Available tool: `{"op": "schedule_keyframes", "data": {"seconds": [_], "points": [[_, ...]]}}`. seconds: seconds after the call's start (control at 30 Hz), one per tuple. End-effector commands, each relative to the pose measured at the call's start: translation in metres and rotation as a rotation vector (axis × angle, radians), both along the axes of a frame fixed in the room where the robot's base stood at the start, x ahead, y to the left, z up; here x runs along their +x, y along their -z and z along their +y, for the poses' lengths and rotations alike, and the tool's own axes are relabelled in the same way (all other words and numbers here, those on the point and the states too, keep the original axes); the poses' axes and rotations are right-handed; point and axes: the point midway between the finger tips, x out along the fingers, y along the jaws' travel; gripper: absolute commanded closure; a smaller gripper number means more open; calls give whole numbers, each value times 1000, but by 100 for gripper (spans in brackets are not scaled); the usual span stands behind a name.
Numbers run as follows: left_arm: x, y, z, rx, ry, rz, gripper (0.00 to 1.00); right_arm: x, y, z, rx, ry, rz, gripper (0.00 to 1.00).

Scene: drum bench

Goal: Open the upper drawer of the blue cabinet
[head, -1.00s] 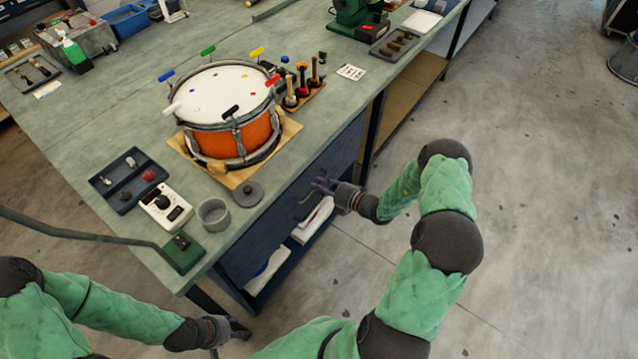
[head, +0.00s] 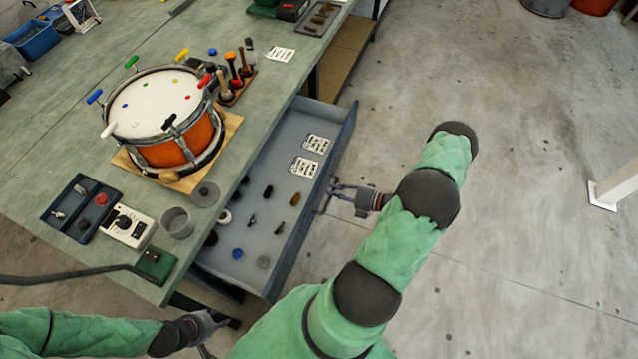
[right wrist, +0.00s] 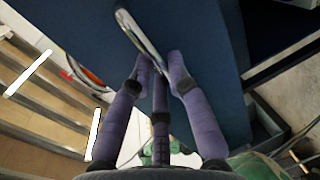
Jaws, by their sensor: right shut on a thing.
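The upper drawer (head: 262,176) of the blue cabinet is pulled well out from under the bench top in the head view. Small parts and two white cards lie in it. My right gripper (head: 333,190) is at the drawer's front face, shut on its handle. In the right wrist view the metal handle (right wrist: 138,33) runs down between the purple fingers of the right gripper (right wrist: 160,72), against the blue drawer front (right wrist: 200,30). My left gripper (head: 222,325) is low at the bottom left, away from the drawer; its fingers are too unclear to judge.
An orange drum (head: 165,120) stands on a wooden board on the green bench top (head: 60,150).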

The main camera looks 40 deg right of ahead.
Motion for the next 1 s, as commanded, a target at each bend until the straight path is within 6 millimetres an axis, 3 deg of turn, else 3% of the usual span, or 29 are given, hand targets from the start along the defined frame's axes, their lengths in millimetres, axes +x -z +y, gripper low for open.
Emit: {"op": "schedule_keyframes", "data": {"seconds": [0.3,0.7,0.73,0.8,1.0], "points": [[0,-3,0,0,0,0,60,-25,1,-10,0,-1,2,100],[0,-3,0,0,0,0,60,-27,1,-11,-1,0,2,100],[0,-3,0,0,0,0,60,-27,1,-11,-1,0,2,78],[0,-3,0,0,0,0,60,-27,1,-11,-1,0,2,59],[0,-3,0,0,0,0,60,-27,0,-11,0,0,1,57]]}}
